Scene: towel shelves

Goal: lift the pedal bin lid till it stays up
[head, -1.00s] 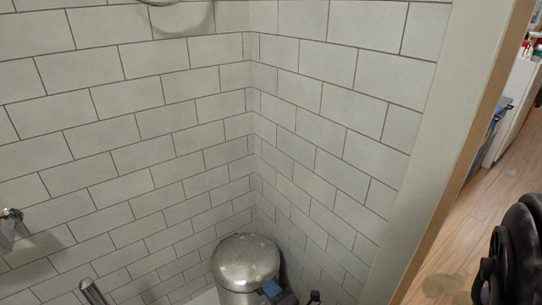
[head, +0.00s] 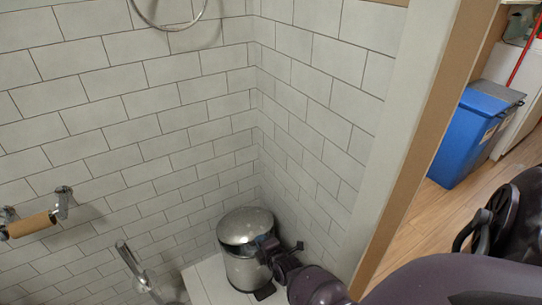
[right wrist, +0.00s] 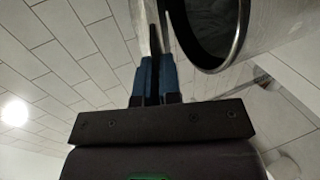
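The pedal bin (head: 241,273) is a shiny metal cylinder in the tiled corner, with a domed lid (head: 240,223). In the head view the lid sits over the body; how far it is raised is unclear. The right wrist view shows the bin's metal side (right wrist: 262,22) and a dark round opening beside the fingers. My right gripper (head: 266,243) is at the right front of the bin near the lid's edge. Its blue fingers (right wrist: 154,80) are close together with a narrow dark slit between them; their tips are hard to make out. My left gripper is not in view.
Tiled walls meet closely behind the bin. A toilet roll holder (head: 32,226) with a bare tube and a metal brush handle (head: 131,264) are at left. A towel ring (head: 168,25) is above. A door frame (head: 425,140) stands at right, with a blue bin (head: 465,140) beyond.

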